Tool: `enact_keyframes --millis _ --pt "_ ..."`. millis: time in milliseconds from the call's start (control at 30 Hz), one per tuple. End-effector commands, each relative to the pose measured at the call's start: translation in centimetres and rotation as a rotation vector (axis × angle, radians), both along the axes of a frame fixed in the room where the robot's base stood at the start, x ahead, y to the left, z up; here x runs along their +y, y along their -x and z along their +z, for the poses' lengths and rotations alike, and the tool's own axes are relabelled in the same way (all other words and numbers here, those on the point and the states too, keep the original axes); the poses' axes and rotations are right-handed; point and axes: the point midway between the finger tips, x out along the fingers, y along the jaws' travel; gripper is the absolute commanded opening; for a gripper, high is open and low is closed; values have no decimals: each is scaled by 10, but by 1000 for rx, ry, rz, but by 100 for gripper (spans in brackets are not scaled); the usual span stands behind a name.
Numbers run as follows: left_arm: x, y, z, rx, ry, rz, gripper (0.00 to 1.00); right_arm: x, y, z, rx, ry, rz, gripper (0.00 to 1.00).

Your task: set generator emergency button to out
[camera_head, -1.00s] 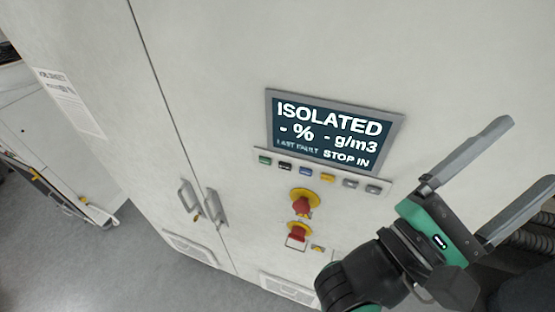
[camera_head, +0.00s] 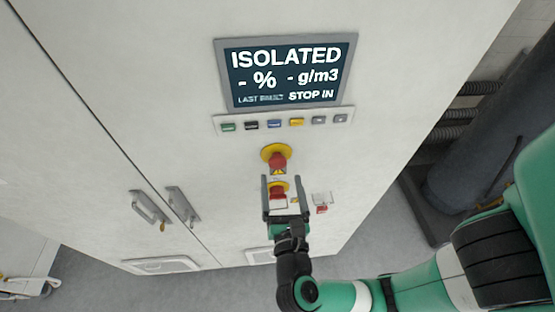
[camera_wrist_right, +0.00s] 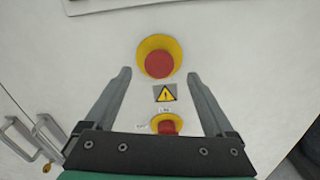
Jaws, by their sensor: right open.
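The emergency button (camera_head: 277,159) is a red mushroom head on a yellow round base, on the white cabinet front below the display. It also shows in the right wrist view (camera_wrist_right: 158,64), just beyond and between the fingertips. My right gripper (camera_head: 281,180) is open and empty, its fingers pointing up at the button from below; it also shows in the right wrist view (camera_wrist_right: 158,73). I see no contact with the button. A red and yellow rotary switch (camera_head: 278,190) sits between the fingers, lower down. The display (camera_head: 288,73) reads ISOLATED and STOP IN. My left gripper is not in view.
A row of small coloured buttons (camera_head: 284,121) runs under the display. A small red item (camera_head: 321,207) sits right of the gripper. Two door handles (camera_head: 165,207) stick out on the left. Dark pipes (camera_head: 462,115) stand right of the cabinet.

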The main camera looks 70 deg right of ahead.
Motion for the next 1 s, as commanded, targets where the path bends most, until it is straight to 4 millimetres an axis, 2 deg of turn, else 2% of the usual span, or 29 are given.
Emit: enact_keyframes --millis 100,300,433,667,1000 --pt "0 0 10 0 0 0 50 -26 -10 3 2 0 -9 89" --pt "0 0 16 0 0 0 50 -53 -25 1 1 1 -4 89" --pt "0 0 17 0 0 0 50 -60 -29 1 -1 0 -1 89" --pt "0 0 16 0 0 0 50 -60 -30 0 -1 0 0 89" --pt "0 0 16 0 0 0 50 -60 -29 0 -1 0 0 28"
